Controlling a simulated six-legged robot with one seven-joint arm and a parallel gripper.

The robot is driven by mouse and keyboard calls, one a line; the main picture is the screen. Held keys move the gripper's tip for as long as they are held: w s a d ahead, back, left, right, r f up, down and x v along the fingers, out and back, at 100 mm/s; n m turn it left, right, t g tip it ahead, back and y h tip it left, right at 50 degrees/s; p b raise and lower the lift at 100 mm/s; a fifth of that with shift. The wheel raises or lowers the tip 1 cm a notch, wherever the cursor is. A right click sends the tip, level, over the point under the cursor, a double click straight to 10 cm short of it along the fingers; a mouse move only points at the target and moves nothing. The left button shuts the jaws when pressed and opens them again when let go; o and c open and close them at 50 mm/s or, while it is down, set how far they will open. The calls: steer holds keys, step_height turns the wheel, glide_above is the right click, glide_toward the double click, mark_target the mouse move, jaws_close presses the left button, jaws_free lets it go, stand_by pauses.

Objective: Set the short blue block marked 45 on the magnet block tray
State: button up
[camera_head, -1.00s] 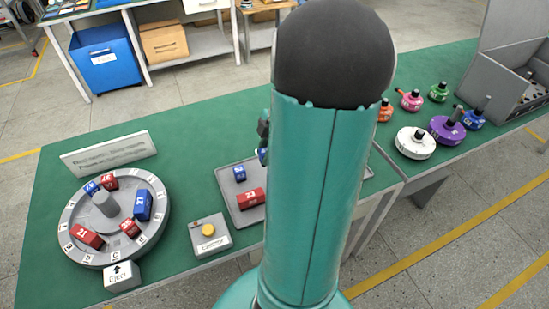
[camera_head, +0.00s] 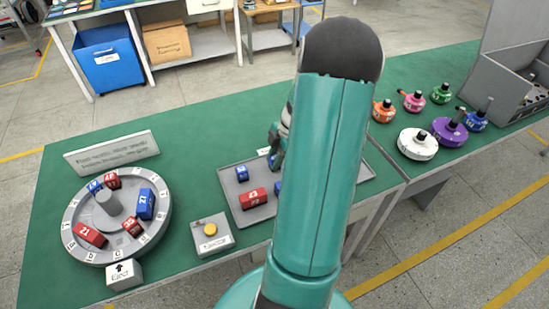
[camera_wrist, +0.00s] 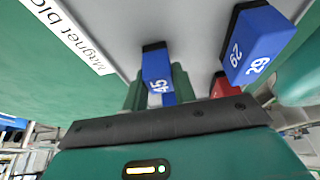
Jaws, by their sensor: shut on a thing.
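The short blue block marked 45 (camera_wrist: 157,68) is between the two green fingers of my gripper (camera_wrist: 159,88) in the wrist view, and the gripper is shut on it. Its black end points to the grey surface of the magnet block tray (camera_wrist: 195,22); whether it touches the tray I cannot tell. In the head view my gripper (camera_head: 274,150) is low over the back part of the tray (camera_head: 231,206), with a bit of blue (camera_head: 271,160) at its fingertips. My arm hides much of the tray there.
On the tray are a blue block (camera_head: 242,174), a red block (camera_head: 253,198) and a partly hidden blue block (camera_head: 278,188). The wrist view shows a blue block marked 29 (camera_wrist: 260,45) and a red block (camera_wrist: 226,86) close by. A round dial (camera_head: 118,244) stands left, a yellow-button box (camera_head: 211,238) in front.

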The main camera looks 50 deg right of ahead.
steer(key=shift+f, duration=0.1)
steer(key=o, duration=1.1)
steer(key=shift+c, duration=0.2)
steer(key=v, duration=1.2)
steer(key=w+a+r+m+h, duration=0.25)
steer(key=a+r, duration=0.35)
steer(key=a, duration=0.5)
steer(key=w+a+r+m+h, duration=0.1)
steer(key=w+a+r+m, duration=0.3)
steer(key=a, duration=0.7)
steer(key=s+a+r+m+t, duration=0.1)
steer(key=s+a+r+m, duration=0.1)
steer(key=a, duration=0.7)
steer(key=s+a+r+m+t, duration=0.2)
steer(key=s+a, duration=0.3)
steer(key=a, duration=0.4)
steer(key=shift+r+m, duration=0.35)
steer(key=shift+m, duration=0.3)
steer(key=shift+h, duration=0.25)
